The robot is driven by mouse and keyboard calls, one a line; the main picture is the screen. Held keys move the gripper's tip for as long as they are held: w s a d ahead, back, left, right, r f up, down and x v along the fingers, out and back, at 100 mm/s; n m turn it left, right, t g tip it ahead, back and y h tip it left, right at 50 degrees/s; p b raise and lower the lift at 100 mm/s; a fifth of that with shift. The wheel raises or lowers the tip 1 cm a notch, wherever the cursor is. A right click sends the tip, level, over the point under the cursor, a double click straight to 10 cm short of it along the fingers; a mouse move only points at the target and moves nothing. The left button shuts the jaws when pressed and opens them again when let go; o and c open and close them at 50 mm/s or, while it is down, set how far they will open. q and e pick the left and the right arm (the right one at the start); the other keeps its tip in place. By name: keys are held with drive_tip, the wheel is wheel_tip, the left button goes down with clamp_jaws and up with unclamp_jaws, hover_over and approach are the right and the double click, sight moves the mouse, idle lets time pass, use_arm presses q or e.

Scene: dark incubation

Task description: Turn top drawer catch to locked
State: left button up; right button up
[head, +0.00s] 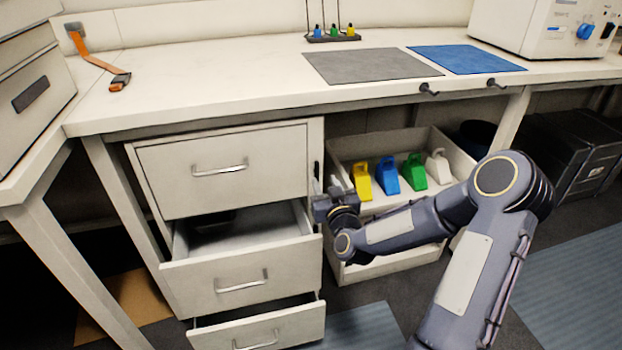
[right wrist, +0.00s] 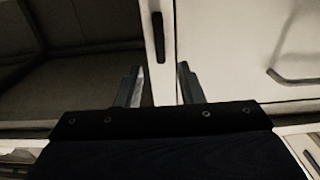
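The top drawer (head: 223,168) is closed, with a silver bar handle. Its catch (head: 316,171) is a small dark upright bar on the cabinet's right front edge. In the right wrist view the catch (right wrist: 158,37) stands vertical on a pale strip beside the drawer front. My right gripper (head: 326,190) is at that edge, close to the catch's lower end in the head view. In the right wrist view its two fingers (right wrist: 159,80) are apart, with the pale strip behind the gap and the catch just above. Contact cannot be told. My left gripper is out of view.
The middle drawer (head: 245,284) is pulled well out and the bottom drawer (head: 257,333) partly out, below my right gripper. A white bin (head: 397,262) with several coloured scoops stands right of the cabinet. The worktop (head: 200,85) overhangs above.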

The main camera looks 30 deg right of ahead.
sight(318, 169)
drive_tip(key=x, duration=0.5)
drive_tip(key=shift+w+b, duration=0.3)
drive_tip(key=shift+w, duration=0.05)
clamp_jaws()
